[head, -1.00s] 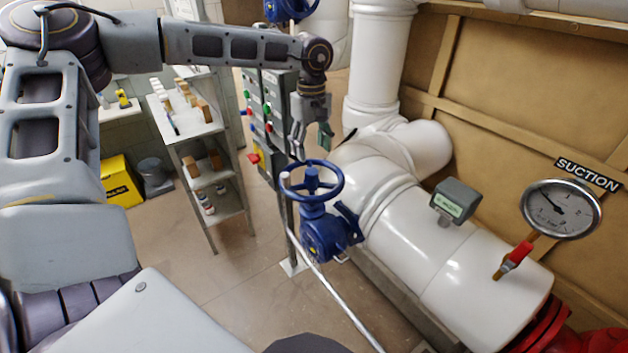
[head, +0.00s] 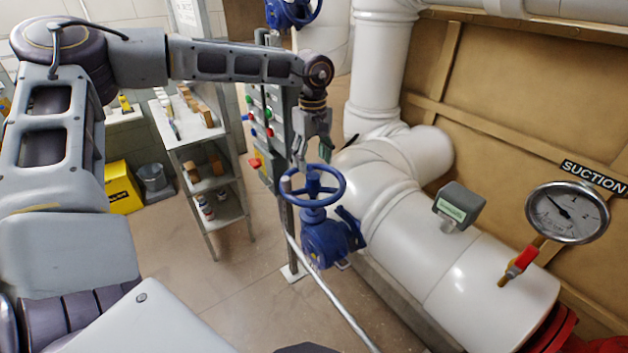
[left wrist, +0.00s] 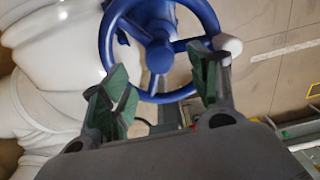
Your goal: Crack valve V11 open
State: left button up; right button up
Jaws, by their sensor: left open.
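A blue valve with a round handwheel (head: 334,198) stands beside the white pipe, below the middle of the head view. I see no readable V11 tag on it. The wheel also fills the upper middle of the left wrist view (left wrist: 160,98). My left gripper (head: 312,152) points down just above the far side of the wheel. Its green-padded fingers (left wrist: 160,75) are open and apart, with part of the wheel's rim and a spoke showing between them. I cannot tell whether they touch the rim. My right gripper is not in view.
A white pipe (head: 405,235) runs along the right, with a small display box (head: 458,206) and a SUCTION gauge (head: 566,212). A metal rail (head: 335,300) and post are close to the valve. A shelf rack (head: 215,180) and yellow box (head: 122,188) stand at left.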

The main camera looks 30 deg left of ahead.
pick_arm(q)
jog(key=shift+m, duration=3.9)
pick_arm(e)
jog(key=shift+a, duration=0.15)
